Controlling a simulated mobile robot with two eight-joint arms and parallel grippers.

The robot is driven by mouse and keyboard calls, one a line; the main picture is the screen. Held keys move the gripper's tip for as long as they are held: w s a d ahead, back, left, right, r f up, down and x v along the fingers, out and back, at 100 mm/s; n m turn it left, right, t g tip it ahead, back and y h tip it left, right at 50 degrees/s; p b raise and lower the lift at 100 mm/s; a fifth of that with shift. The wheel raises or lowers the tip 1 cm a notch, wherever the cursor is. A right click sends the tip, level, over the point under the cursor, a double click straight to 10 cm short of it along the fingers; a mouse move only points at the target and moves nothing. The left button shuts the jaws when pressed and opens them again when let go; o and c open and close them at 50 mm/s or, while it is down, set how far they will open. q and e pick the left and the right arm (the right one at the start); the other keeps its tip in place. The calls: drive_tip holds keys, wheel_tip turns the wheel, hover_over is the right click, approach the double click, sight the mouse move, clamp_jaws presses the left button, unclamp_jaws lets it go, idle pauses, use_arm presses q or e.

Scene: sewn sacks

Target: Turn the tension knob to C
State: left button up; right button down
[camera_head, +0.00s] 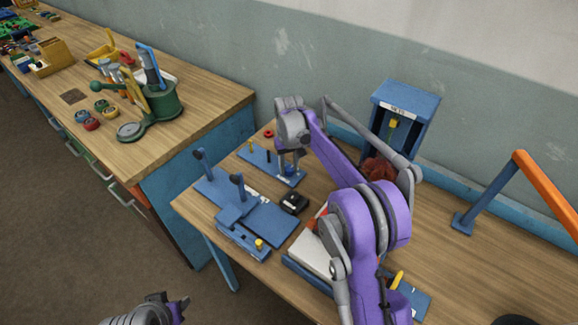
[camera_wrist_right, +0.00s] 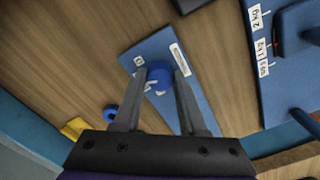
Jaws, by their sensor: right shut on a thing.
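The tension knob (camera_wrist_right: 159,74) is a round blue knob on a narrow blue plate (camera_wrist_right: 190,105) in the right wrist view. Small white letter marks lie around it, too small to read surely, and a long white label (camera_wrist_right: 180,60) is beside it. My right gripper (camera_wrist_right: 161,78) is shut on the knob, one finger on each side. In the head view my right gripper (camera_head: 288,165) reaches down onto the blue plate (camera_head: 258,158), and the knob is hidden there. My left gripper (camera_head: 178,306) is at the bottom edge, away from the bench, its opening unclear.
A blue device with two dark-knobbed levers (camera_head: 232,208) stands left of the plate, with a small black box (camera_head: 294,203) nearby. A blue labelled cabinet (camera_head: 404,115) stands behind, and an orange rail (camera_head: 545,185) at right. A green press (camera_head: 155,105) is on the left bench.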

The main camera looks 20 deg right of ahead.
sight(289, 168)
drive_tip(key=shift+c, duration=2.3)
unclamp_jaws()
drive_tip(key=shift+r, duration=0.15)
wheel_tip(289, 168, up, 11)
drive_tip(key=shift+f+p, duration=0.2)
drive_tip(key=shift+p, duration=0.15)
